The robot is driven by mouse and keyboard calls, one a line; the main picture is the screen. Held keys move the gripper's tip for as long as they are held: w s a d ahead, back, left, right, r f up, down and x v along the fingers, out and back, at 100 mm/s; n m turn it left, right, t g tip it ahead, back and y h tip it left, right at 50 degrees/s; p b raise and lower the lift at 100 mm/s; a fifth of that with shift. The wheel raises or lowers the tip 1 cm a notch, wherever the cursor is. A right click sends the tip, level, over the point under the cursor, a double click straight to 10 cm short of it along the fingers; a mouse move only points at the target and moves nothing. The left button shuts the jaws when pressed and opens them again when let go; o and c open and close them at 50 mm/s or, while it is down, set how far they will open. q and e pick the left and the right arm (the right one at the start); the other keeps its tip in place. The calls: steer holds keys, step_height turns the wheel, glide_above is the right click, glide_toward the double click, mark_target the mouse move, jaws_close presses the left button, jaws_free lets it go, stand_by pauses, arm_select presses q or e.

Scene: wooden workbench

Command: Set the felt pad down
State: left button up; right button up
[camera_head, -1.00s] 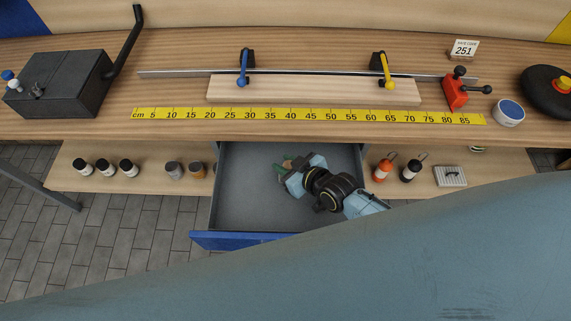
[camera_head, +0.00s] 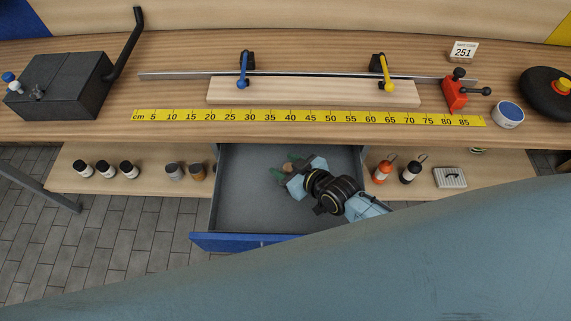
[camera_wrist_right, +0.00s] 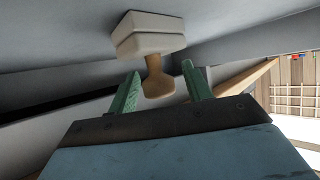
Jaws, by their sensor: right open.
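The felt pad is a pale, off-white block (camera_wrist_right: 148,35) with a tan wooden knob handle (camera_wrist_right: 158,80), seen in the right wrist view against the drawer's grey surface. My right gripper (camera_wrist_right: 161,72) is open, with its green fingers on either side of the handle and a visible gap at each side. In the head view my right gripper (camera_head: 284,170) reaches down into the open drawer, and only a small brownish bit of the handle shows by the fingers. The pale block is hidden there. My left gripper is not in view.
The open grey drawer (camera_head: 250,200) has a blue front (camera_head: 225,242) and bare floor at its left. Small bottles stand on the shelf at both sides. Above is the workbench (camera_head: 180,125) with a yellow ruler (camera_head: 300,116), a clamped wooden board (camera_head: 310,92) and a black box (camera_head: 62,88).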

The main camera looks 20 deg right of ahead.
steer(key=p+v, duration=0.1)
steer(key=v, duration=0.5)
steer(key=shift+p, duration=0.35)
steer(key=shift+s+d+r, duration=0.25)
steer(key=shift+s, duration=0.2)
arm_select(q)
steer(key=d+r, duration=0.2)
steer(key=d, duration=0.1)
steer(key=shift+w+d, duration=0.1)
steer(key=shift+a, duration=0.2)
